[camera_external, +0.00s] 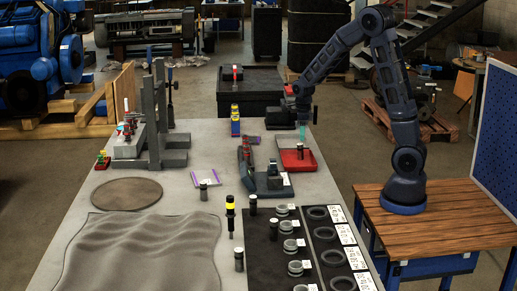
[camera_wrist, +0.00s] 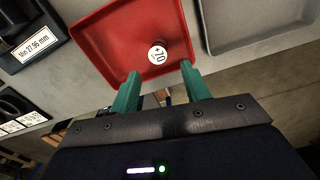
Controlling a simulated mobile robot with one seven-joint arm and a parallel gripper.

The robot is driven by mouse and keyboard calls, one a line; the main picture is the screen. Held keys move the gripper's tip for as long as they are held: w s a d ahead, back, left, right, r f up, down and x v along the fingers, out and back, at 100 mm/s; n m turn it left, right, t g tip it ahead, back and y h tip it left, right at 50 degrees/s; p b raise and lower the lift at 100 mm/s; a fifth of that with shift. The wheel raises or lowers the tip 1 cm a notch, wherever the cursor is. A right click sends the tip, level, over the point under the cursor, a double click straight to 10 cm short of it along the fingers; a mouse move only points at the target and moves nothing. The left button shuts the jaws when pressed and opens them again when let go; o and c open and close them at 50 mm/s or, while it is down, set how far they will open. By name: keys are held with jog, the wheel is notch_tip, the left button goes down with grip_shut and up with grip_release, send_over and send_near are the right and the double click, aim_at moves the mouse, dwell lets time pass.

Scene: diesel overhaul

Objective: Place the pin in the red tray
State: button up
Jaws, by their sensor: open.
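The red tray (camera_external: 290,168) lies on the far right part of the grey table, and its floor fills the upper middle of the wrist view (camera_wrist: 105,38). A pin (camera_wrist: 158,52) with a white "+10" label on its top stands inside the red tray, seen nearly end-on. My gripper (camera_external: 302,138) is above the tray, pointing down. In the wrist view my gripper (camera_wrist: 161,72) has its two teal fingers apart, with the pin just beyond their tips and a gap on both sides. The fingers do not visibly touch the pin.
A grey tray (camera_wrist: 255,25) lies beside the red one. Other dark pins stand on the table, one by the purple-edged plate (camera_external: 204,190) and several near the black mat (camera_external: 262,265) with rings. A dark fixture (camera_external: 270,185) stands just in front of the red tray.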

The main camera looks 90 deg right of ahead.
notch_tip(320, 180, up, 2)
jog(key=shift+r, duration=0.25)
jog(key=a+r+n+t, duration=0.1)
jog(key=a+r+n, duration=0.5)
jog(key=a+n, duration=0.4)
jog(key=a+r+n+t, duration=0.1)
jog(key=a+r+n, duration=0.6)
jog(key=a, duration=0.4)
jog(key=s+a+r+n+t, duration=0.1)
jog(key=s+a+r+n, duration=0.1)
jog(key=s+a+n, duration=0.4)
jog(key=s+a+r+n+t, duration=0.1)
jog(key=s+a+r+n, duration=0.2)
jog(key=s+a+n, duration=0.4)
jog(key=a+n, duration=0.4)
jog(key=n, duration=0.3)
jog(key=shift+a+n+t, duration=0.3)
jog(key=shift+n, duration=0.1)
